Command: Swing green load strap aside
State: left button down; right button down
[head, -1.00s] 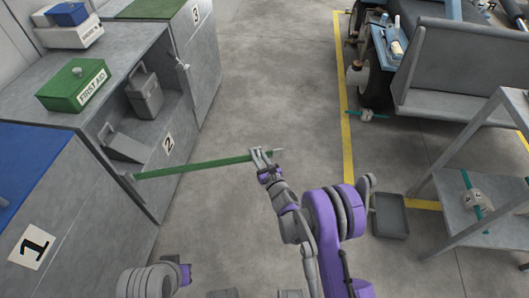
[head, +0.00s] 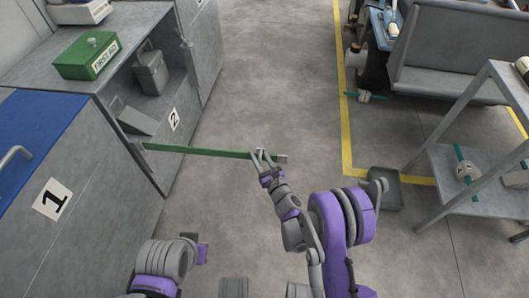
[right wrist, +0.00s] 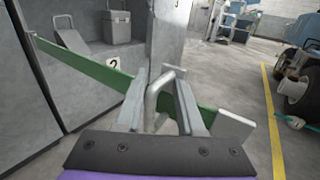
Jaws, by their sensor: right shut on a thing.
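The green load strap (head: 200,151) is a straight bar running from the edge of cabinet bay 2 out over the floor. Its left end meets the cabinet front, and its free end has a grey tip (head: 281,159). My right gripper (head: 262,156) is shut on the strap near that tip. In the right wrist view the strap (right wrist: 85,72) crosses behind the fingers, with a bent grey handle (right wrist: 157,92) between them. Cabinet bay 2 (head: 174,120) is open in front, with the strap extending away from it. My left arm shows at the bottom, but its fingers are not visible.
A grey shelf rack (head: 440,150) and a grey tray (head: 384,188) stand at right. The middle floor is clear.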

jog(key=shift+s+a, duration=0.2)
jog(key=shift+s, duration=0.15)
jog(key=c, duration=0.9)
grip_release()
jog(key=shift+w+d, duration=0.1)
jog(key=shift+d, duration=0.05)
jog(key=shift+d, duration=0.1)
